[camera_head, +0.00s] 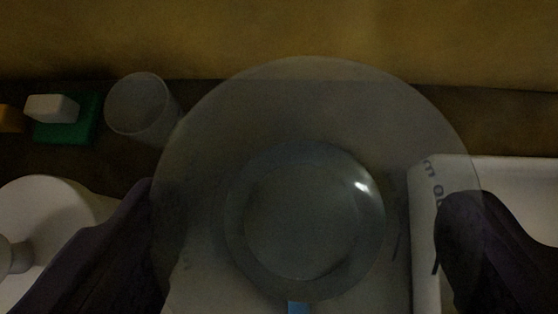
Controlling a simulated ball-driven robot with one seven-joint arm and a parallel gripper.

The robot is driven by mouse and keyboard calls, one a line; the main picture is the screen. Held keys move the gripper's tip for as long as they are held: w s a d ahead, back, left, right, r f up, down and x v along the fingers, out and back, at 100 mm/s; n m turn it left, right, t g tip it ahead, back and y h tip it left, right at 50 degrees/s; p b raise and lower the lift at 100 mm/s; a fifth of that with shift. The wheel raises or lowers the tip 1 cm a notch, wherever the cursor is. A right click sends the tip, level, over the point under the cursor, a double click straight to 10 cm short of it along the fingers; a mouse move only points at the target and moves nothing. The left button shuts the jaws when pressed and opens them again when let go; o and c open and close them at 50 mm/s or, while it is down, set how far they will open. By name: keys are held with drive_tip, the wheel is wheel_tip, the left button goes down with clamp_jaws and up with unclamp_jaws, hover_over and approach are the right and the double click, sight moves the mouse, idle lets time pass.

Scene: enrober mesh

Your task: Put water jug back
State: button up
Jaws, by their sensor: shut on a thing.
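The water jug (305,100) is a large, see-through, round vessel in the middle of the camera_head view. A smaller ring (305,220) shows within its outline, with a bright glint on its right side. My gripper (300,235) has one dark finger on each side of the jug and is shut on it. The fingertips overlap the jug's left and right edges. The jug covers much of what lies behind it, and I cannot tell how high it is above the surface.
A clear cup (142,108) stands at the left behind the jug. Left of it are a green block (78,122), a white block (52,107) and an orange piece (12,118). A white round object (45,205) is at lower left. A white tray (510,170) is at right. A yellowish wall closes the back.

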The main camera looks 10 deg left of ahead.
drive_tip(key=f+b, duration=0.1)
drive_tip(key=f, duration=0.1)
drive_tip(key=f+b, duration=0.1)
drive_tip(key=shift+w+f, duration=0.2)
drive_tip(key=shift+f, duration=0.2)
drive_tip(key=shift+r, duration=0.15)
drive_tip(key=shift+a, duration=0.1)
drive_tip(key=o, duration=1.7)
drive_tip(key=p+v, duration=0.5)
drive_tip(key=v, duration=0.7)
drive_tip(key=shift+s, duration=0.1)
